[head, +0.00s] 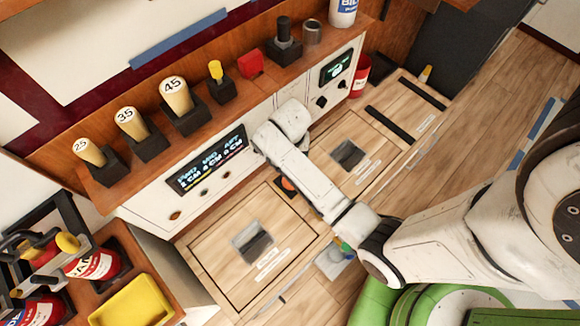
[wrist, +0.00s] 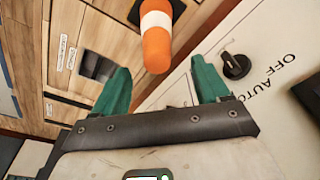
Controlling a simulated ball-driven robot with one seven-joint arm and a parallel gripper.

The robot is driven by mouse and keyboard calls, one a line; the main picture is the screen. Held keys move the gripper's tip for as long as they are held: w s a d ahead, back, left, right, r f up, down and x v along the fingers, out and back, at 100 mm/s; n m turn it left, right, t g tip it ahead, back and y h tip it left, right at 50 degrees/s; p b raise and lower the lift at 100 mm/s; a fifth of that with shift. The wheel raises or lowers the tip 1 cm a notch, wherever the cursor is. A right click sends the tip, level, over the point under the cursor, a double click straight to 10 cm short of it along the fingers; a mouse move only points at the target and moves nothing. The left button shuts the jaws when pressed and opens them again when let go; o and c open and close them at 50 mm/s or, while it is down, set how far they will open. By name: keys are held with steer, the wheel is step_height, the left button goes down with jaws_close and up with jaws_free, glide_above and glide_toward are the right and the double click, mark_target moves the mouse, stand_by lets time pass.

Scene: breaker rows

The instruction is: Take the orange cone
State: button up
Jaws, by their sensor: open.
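The orange cone (wrist: 156,45) has a white band and shows at the top middle of the wrist view. Its rounded tip points down in the picture, toward my gripper, and its dark base is partly cut off at the top edge. My gripper (wrist: 165,88) is open, its two green fingers apart with nothing between them. The cone lies just beyond the fingertips, in line with the gap, and appears not to touch them. In the head view my arm hides my gripper; an orange patch (head: 288,184) shows beside the arm, but I cannot tell whether it is the cone.
A white cabinet front with a black knob (wrist: 236,66) is close to the right finger. Wooden panels with a square opening (wrist: 98,67) are on the left. A small yellow-orange object (head: 425,74) stands far right. Several fuses line the cabinet top; a red can (head: 361,78) stands beside it.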

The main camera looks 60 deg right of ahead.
steer(key=f, duration=0.6)
steer(key=shift+d+b, duration=0.3)
steer(key=shift+c, duration=0.2)
jaws_close()
stand_by(0.3)
